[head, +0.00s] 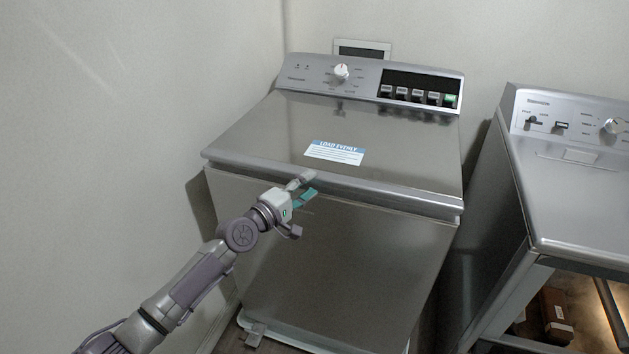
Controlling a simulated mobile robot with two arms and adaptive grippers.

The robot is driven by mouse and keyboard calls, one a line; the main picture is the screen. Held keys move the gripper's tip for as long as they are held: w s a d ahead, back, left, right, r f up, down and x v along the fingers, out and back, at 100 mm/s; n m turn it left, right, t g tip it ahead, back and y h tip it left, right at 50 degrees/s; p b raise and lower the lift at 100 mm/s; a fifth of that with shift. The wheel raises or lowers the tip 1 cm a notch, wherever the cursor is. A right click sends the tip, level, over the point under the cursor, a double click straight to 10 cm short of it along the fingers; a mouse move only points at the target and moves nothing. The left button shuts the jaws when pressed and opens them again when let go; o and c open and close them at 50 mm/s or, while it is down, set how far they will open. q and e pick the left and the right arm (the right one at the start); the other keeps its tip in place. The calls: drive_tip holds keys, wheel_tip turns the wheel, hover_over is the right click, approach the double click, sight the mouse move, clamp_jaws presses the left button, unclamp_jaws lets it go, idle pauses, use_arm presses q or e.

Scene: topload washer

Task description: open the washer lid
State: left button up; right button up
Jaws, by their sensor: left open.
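The grey top-load washer (320,250) stands against the back wall. Its lid (255,135) looks shut and carries a blue and white label (335,152) near its front edge. The lid's front lip (390,198) runs across the top of the front panel. My left gripper (308,187) is open and empty at this lip, left of its middle. Its fingers overlap the lip in the picture; I cannot tell whether they touch it. My right gripper is not in view.
The washer's control panel (365,82) with a white knob (342,71) rises at the back. A second grey machine (585,200) stands to the right, across a narrow gap. A wall (130,110) is close on the left. A brown object (556,315) lies low at the right.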

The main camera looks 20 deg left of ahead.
use_arm(q)
drive_tip(key=shift+x, duration=1.3)
clamp_jaws()
